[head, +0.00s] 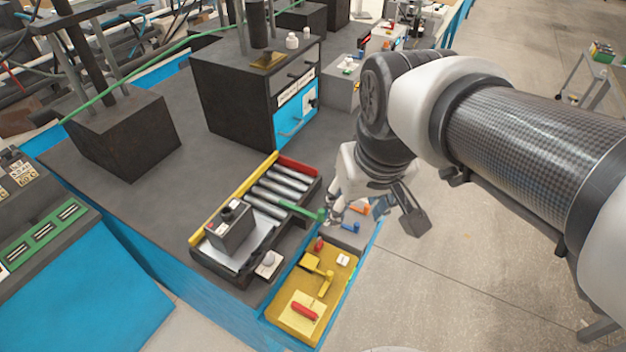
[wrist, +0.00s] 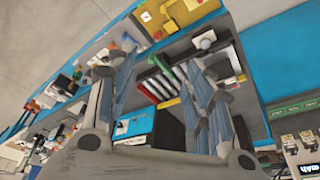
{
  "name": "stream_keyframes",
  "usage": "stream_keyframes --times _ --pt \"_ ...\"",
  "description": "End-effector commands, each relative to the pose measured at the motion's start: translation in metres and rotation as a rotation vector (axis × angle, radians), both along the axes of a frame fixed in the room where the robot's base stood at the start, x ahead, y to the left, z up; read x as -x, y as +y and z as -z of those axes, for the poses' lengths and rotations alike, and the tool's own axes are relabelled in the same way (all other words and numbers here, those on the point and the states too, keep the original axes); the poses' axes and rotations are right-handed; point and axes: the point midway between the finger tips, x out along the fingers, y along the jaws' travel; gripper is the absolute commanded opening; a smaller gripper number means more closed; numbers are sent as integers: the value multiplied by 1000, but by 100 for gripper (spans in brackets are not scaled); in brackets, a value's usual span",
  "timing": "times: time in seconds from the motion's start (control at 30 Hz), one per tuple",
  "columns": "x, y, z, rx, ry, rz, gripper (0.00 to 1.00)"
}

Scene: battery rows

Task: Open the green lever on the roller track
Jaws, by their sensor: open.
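The roller track (head: 277,190) has grey rollers, a yellow side rail and a red end piece. Its green lever (head: 300,209) sticks out from the track's right side, with the rounded end towards my gripper (head: 338,206). My gripper is open and empty, just right of the lever's end. In the wrist view, my gripper's fingers (wrist: 160,68) are spread apart.
A dark boxy unit (head: 230,229) sits at the track's near end. A yellow tray (head: 290,311) with a yellow lever and red handle is in front. Blue (head: 351,227) and orange (head: 358,210) levers stand close by my gripper. A black cabinet (head: 235,97) stands behind the track.

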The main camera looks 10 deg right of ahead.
Motion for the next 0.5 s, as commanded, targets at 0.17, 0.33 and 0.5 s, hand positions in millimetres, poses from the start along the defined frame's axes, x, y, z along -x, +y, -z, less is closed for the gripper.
stream_keyframes --times 0.17,0.33,0.5 --pt "-75 0 7 4 90 -16 38" --pt "-141 0 38 6 170 -31 38" --pt "-193 1 83 7 240 -47 38"
